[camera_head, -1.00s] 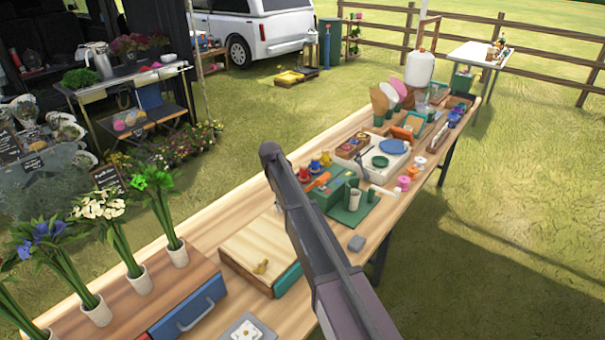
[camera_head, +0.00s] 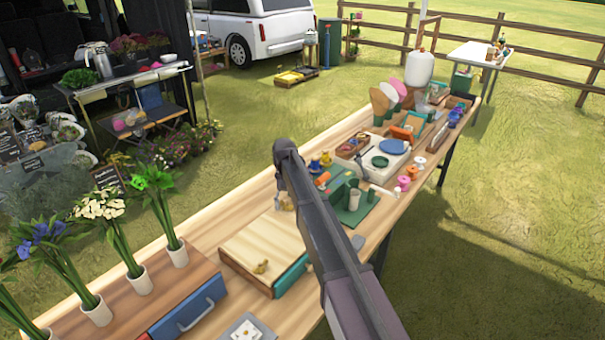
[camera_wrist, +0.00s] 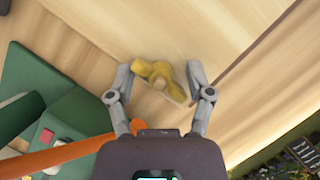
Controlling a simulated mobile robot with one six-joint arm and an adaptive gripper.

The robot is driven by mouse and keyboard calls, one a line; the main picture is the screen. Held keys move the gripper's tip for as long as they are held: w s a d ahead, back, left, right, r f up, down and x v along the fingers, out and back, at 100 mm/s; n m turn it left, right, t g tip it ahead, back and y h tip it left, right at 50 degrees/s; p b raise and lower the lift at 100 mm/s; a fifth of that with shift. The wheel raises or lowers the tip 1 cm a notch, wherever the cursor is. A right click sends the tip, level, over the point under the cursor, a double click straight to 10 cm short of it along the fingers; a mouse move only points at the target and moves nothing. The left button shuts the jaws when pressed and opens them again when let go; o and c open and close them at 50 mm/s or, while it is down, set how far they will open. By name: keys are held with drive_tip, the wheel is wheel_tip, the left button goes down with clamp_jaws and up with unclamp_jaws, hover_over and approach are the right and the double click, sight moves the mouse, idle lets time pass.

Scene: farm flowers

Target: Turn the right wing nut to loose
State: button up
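A brass-yellow wing nut (camera_wrist: 157,74) sits on the pale wooden surface in the wrist view. My gripper (camera_wrist: 158,82) is open, with one finger on each side of this nut; I see gaps, and contact is unclear. In the head view my arm comes down over the far right corner of a wooden press board (camera_head: 262,240), and a bit of yellow (camera_head: 286,202) shows there below the arm. A second brass wing nut (camera_head: 262,267) stands on the board's near side, away from my gripper.
A green box (camera_head: 340,190) with a cup and an orange-handled tool (camera_wrist: 70,152) lie close beside my gripper. A blue-fronted drawer box (camera_head: 190,310) and flower pots (camera_head: 138,281) stand to the left. The bench holds several small items farther back.

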drive_tip(key=m+y, duration=0.2)
drive_tip(key=m, duration=0.2)
drive_tip(key=shift+m, duration=0.4)
drive_tip(key=m+t+y, duration=0.1)
drive_tip(key=m, duration=0.3)
drive_tip(key=m+t+y, duration=0.1)
drive_tip(key=m, duration=0.3)
drive_tip(key=m+t+y, duration=0.1)
drive_tip(key=m+t, duration=0.1)
drive_tip(key=m, duration=0.3)
drive_tip(key=shift+p+v, duration=0.9)
drive_tip(key=p+v, duration=1.1)
drive_tip(key=v, duration=0.1)
drive_tip(key=shift+s, duration=0.2)
drive_tip(key=shift+s, duration=0.1)
